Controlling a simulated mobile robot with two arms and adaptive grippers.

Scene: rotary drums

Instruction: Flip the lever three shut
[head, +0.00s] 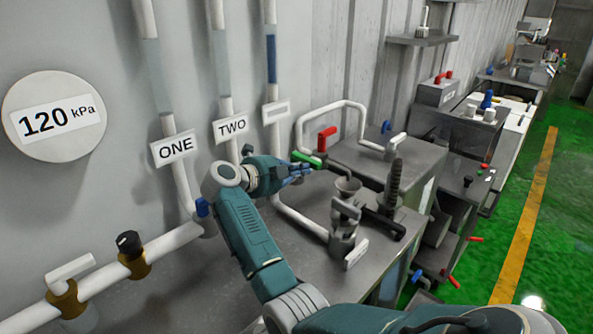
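A third white pipe stands right of the pipes signed ONE (174,149) and TWO (231,127). Its sign (276,112) shows no readable text. My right gripper (298,170) is in front of the lower part of this third pipe, just left of a green handle (306,158). Its bluish fingers are small and partly blend together, so I cannot tell whether they are open or hold something. I cannot make out a lever on the third pipe; the gripper covers that spot. A blue lever (202,208) sits low on pipe ONE. My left gripper is out of view.
A round gauge reads 120 kPa (53,117). A horizontal pipe at lower left carries a black knob (129,243). A red handle (326,138), a metal funnel device (344,215) and a dark ribbed post (394,185) stand close right of the gripper. Green floor is open at right.

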